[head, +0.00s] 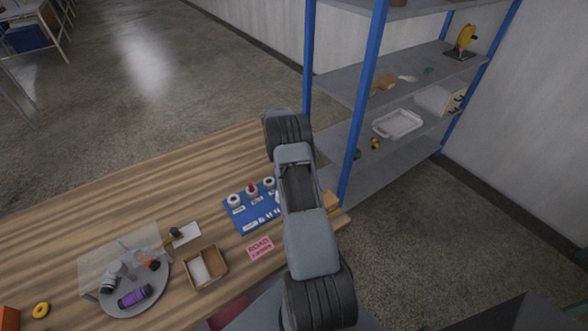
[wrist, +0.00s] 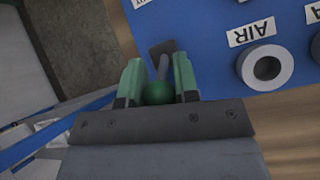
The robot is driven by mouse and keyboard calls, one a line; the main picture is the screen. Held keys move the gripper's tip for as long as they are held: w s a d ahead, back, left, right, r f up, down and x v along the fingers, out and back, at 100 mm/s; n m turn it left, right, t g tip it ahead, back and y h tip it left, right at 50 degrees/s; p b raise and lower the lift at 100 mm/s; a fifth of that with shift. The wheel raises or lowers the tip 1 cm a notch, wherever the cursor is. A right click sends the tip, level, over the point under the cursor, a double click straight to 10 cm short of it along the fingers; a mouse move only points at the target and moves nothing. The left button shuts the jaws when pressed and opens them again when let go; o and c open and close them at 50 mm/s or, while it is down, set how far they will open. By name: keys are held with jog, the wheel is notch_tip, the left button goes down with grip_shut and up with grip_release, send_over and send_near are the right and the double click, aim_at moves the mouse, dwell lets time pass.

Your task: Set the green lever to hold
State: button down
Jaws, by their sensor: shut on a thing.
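In the wrist view the green lever shows as a round green knob (wrist: 158,93) on a short grey stem. The stem runs to a dark grey piece at the edge of the blue panel (wrist: 220,55). My gripper (wrist: 159,82) has its two green-padded fingers on either side of the knob and stem, shut on the lever. In the head view the blue panel (head: 243,213) lies on the wooden table, and my arm hides the lever and my gripper. No hold marking is readable.
An AIR label (wrist: 251,31) and a grey ring port (wrist: 265,68) are beside the lever. Left on the table are a small wooden box (head: 205,268), a pink sign (head: 259,248) and a round tray (head: 158,291). A blue-post shelf (head: 362,100) stands behind, close to my arm.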

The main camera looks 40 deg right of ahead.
jog(key=c, duration=0.9)
grip_release()
jog(key=shift+o, duration=0.2)
jog(key=v, duration=1.1)
jog(key=shift+w+r, duration=0.25)
jog(key=shift+r, duration=0.05)
